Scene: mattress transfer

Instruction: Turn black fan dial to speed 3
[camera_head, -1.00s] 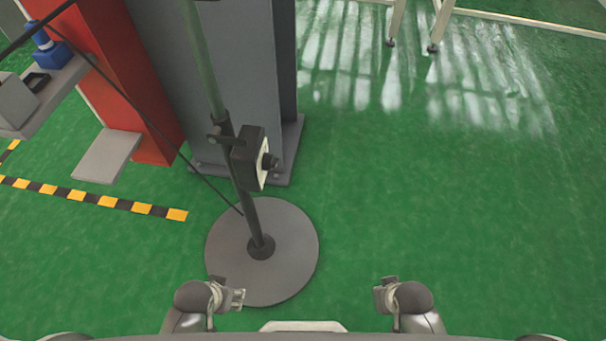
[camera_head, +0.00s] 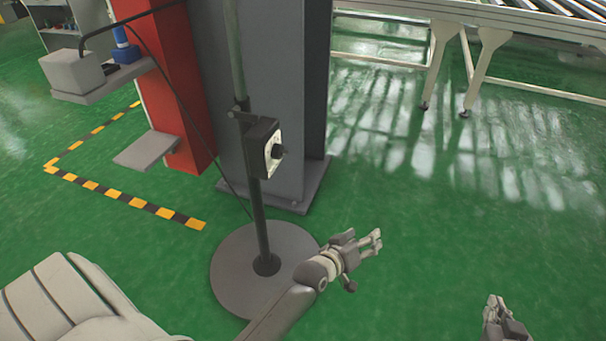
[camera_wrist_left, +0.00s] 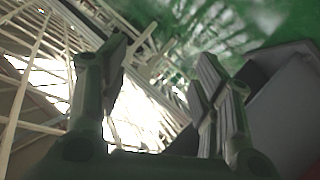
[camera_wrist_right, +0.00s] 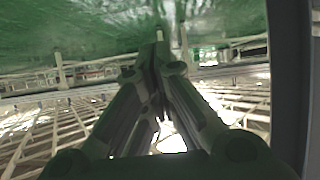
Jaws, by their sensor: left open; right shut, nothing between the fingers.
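The fan's black dial (camera_head: 277,151) sticks out from the light face of a small dark control box (camera_head: 262,137) clamped on the fan's pole. The number it points to is too small to read. My left gripper (camera_head: 375,243) is open and empty, below and to the right of the box, apart from it. Its spread fingers show in the left wrist view (camera_wrist_left: 160,85). My right gripper (camera_head: 493,302) is low at the right, far from the dial. Its fingers meet with nothing between them in the right wrist view (camera_wrist_right: 158,62).
The pole (camera_head: 258,215) stands on a round grey base (camera_head: 235,275). A grey column (camera_head: 265,80) and a red post (camera_head: 185,100) stand behind it. A shelf (camera_head: 105,85) with a blue object is at the left. A conveyor (camera_head: 480,20) is at the back right. The green floor between is clear.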

